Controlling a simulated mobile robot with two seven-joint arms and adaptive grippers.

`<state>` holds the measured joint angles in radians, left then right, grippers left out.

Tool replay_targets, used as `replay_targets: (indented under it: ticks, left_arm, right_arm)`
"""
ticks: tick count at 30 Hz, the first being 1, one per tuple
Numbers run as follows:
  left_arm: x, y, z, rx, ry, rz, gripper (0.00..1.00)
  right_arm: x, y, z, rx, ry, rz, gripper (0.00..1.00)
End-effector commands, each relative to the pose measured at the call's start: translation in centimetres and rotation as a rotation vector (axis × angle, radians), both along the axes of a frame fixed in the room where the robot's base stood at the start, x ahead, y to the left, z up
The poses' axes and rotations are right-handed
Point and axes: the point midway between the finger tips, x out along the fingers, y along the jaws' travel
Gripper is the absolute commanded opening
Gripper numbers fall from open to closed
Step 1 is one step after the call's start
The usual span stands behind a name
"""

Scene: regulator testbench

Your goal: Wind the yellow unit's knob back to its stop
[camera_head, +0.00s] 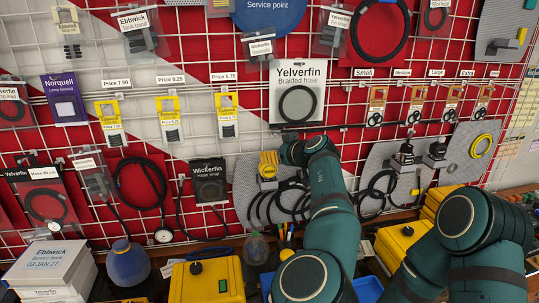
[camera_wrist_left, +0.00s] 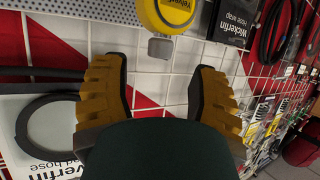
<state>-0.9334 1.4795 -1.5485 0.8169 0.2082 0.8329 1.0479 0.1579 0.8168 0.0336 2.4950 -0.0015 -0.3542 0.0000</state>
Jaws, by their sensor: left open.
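My right gripper is out of view; only that arm shows at lower right.
A round yellow item (camera_wrist_left: 168,14) hangs close past my left fingers. A braided hose pack (camera_head: 297,92) and a hose wrap pack (camera_head: 209,182) hang nearby. A blue-grey bottle (camera_head: 128,265) and stacked white boxes (camera_head: 50,272) stand left on the bench.

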Motion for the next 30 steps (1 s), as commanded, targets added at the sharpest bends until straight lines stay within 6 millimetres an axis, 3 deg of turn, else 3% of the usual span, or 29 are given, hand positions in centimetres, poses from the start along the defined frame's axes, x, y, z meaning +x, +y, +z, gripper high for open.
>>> replay_targets:
  ticks: [6,12,30]
  left_arm:
    - [-3.4,-2.4,1.7,0.000,0.001,-0.002,0.60]
    - [-5.1,-3.5,2.5,-0.001,0.002,0.000,0.60]
    - [-5.5,-3.8,2.7,0.000,0.002,0.001,0.60]
  right_arm:
    - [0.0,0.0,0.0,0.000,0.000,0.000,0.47]
    - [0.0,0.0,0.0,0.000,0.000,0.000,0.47]
    - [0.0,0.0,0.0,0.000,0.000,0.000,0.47]
